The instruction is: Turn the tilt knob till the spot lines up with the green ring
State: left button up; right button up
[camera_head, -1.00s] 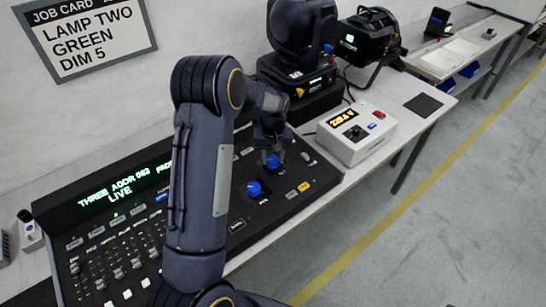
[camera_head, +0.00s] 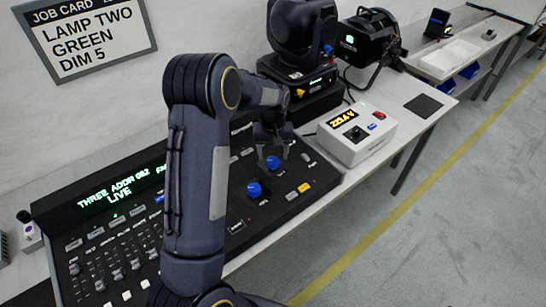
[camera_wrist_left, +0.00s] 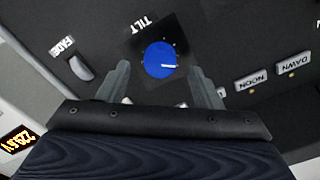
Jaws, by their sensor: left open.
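The tilt knob (camera_wrist_left: 160,60) is blue with a white pointer line and sits under the word TILT in the left wrist view. In the head view the same knob (camera_head: 273,162) is at the right part of the black console (camera_head: 236,226). My left gripper (camera_head: 273,152) is over it. In the left wrist view my left gripper (camera_wrist_left: 160,78) is open, with one finger on each side of the knob and gaps between. The spot and the green ring are not in view. My right gripper is not in view.
A second blue knob (camera_head: 254,189) sits nearer on the console. A white meter box (camera_head: 356,135) stands to the right. A moving-head lamp (camera_head: 303,38) and a black par can (camera_head: 370,38) stand behind. A job card (camera_head: 88,38) hangs on the wall.

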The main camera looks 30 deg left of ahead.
aim_at(273, 160)
pick_arm(q)
notch_tip(273, 160, up, 5)
jog(key=shift+r, duration=0.2)
dwell(0.5)
jog(key=s+d+r+m+t+h, duration=0.1)
jog(key=s+d+r+t+h, duration=0.1)
jog(key=s+r, duration=0.55)
jog(key=s+d+m+t, duration=0.1)
jog(key=s+d, duration=0.2)
jog(key=s, duration=0.4)
jog(key=s+d+r+m+t+h, duration=0.1)
jog(key=s+d, duration=0.2)
jog(key=s, duration=0.4)
jog(key=s+d+m+t, duration=0.1)
jog(key=s+d+m, duration=0.1)
jog(key=s, duration=0.5)
jog(key=shift+s+d+r+t+h, duration=0.2)
jog(key=shift+s+d+t+h, duration=0.15)
jog(key=shift+d, duration=0.5)
